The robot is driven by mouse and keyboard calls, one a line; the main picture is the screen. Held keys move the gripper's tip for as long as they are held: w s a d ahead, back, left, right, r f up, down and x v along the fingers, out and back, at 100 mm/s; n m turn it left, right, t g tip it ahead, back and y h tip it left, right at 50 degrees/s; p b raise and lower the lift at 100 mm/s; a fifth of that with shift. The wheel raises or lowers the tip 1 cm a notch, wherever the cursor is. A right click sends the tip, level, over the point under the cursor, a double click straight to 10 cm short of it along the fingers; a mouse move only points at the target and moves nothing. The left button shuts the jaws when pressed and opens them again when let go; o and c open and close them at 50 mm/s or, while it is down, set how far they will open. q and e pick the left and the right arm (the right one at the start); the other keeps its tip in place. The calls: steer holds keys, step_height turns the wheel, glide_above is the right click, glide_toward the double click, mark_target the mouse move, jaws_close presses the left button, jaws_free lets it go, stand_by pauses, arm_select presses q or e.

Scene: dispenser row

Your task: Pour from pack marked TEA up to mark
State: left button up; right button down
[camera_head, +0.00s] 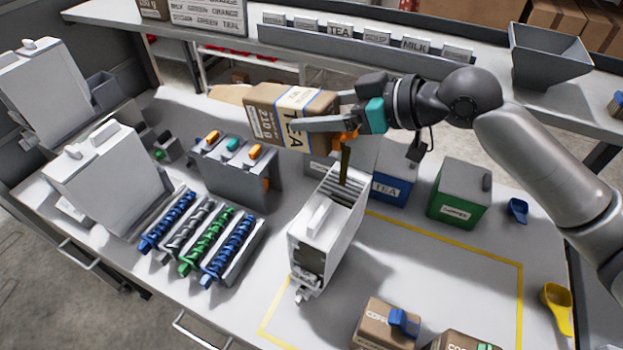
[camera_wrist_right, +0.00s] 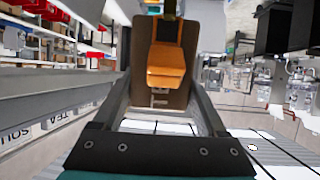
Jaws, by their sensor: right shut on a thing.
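The brown TEA pack (camera_head: 265,112), with a white label and blue stripes, is held tipped on its side above a white dispenser (camera_head: 312,235). My right gripper (camera_head: 335,116) is shut on the pack. An orange part (camera_head: 346,135) sits at the pack's lower right end. A dark stream (camera_head: 344,163) falls from there into the dispenser's open, slatted top. The wrist view shows the pack's brown face (camera_wrist_right: 144,88) between my fingers, with the orange part (camera_wrist_right: 166,64) in front. The fill mark and level inside the dispenser cannot be made out. My left gripper is not in view.
A blue TEA box (camera_head: 392,190) and a green box (camera_head: 460,192) stand right of the dispenser. Several augers (camera_head: 205,236) and a grey rack (camera_head: 238,172) lie to the left. Brown packs (camera_head: 385,326) stand at the front. The yellow-outlined area (camera_head: 440,270) is mostly clear.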

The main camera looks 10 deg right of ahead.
steer(key=shift+s+d+f+t+y+b, duration=0.15)
steer(key=shift+t+y+b, duration=0.15)
steer(key=shift+b, duration=0.3)
stand_by(2.1)
steer(key=shift+d+f+y+b, duration=0.1)
steer(key=shift+f+y+b, duration=0.15)
steer(key=shift+b, duration=0.45)
stand_by(2.3)
steer(key=shift+s+t+b, duration=0.1)
steer(key=shift+t+b, duration=0.2)
steer(key=shift+b, duration=0.05)
stand_by(0.9)
steer(key=shift+d+f+y+b, duration=0.1)
steer(key=shift+y+b, duration=0.15)
steer(key=shift+b, duration=0.15)
stand_by(0.6)
